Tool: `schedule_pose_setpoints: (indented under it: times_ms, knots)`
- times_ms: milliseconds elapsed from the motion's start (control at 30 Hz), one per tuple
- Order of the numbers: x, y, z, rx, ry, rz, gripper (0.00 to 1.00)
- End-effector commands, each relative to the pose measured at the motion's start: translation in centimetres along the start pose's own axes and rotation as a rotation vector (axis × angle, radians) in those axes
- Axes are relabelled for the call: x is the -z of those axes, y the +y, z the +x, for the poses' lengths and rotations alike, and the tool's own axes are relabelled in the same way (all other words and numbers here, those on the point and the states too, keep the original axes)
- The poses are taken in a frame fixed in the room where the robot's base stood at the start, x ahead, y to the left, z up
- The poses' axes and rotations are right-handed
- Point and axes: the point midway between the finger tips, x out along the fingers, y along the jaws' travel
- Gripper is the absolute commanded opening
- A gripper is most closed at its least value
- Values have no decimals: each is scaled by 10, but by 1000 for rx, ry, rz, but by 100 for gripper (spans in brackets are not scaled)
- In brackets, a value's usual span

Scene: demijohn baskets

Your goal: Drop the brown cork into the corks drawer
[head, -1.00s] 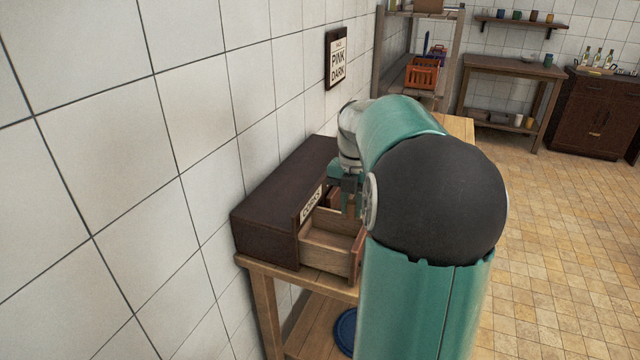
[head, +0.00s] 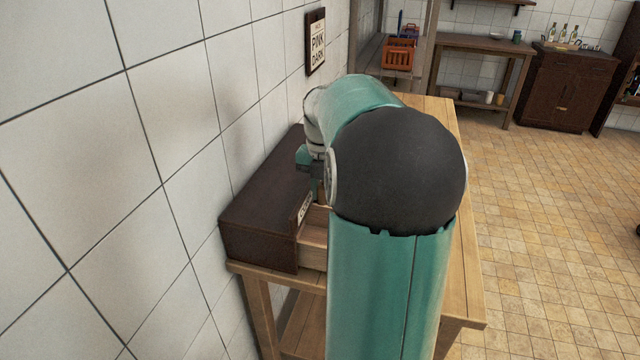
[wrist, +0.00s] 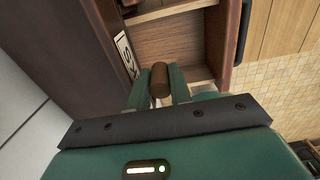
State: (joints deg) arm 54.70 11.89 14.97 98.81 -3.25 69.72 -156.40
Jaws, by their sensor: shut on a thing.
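The brown cork (wrist: 160,80) is held between the fingertips of my gripper (wrist: 158,88) in the wrist view. My gripper is shut on it. The open corks drawer (wrist: 172,45) lies beyond the cork in that view, with bare wooden walls and floor showing. The cork appears over the drawer's opening; its height above the floor is hard to judge. In the head view the drawer (head: 313,240) sticks out of the dark cabinet (head: 262,215), mostly hidden by my arm. The cork is hidden there, and only part of my gripper shows.
The cabinet stands on a wooden table (head: 465,300) against the tiled wall. Its label (wrist: 126,55) is beside the drawer. A sign (head: 315,42) hangs on the wall. A shelf with an orange crate (head: 399,55) stands behind. Open tiled floor lies to the right.

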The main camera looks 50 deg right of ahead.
Motion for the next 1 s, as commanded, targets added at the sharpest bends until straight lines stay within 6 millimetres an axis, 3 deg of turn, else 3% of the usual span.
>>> schedule_pose_setpoints:
  times_ms: [400,733,767,867,1000]
  knots:
    - [-1,-2,44,0,1,2,0]
    - [-3,1,48,0,0,1,0]
    - [-3,1,48,0,0,1,22]
    - [-3,1,48,0,0,1,42]
    - [-3,2,48,0,0,1,46]
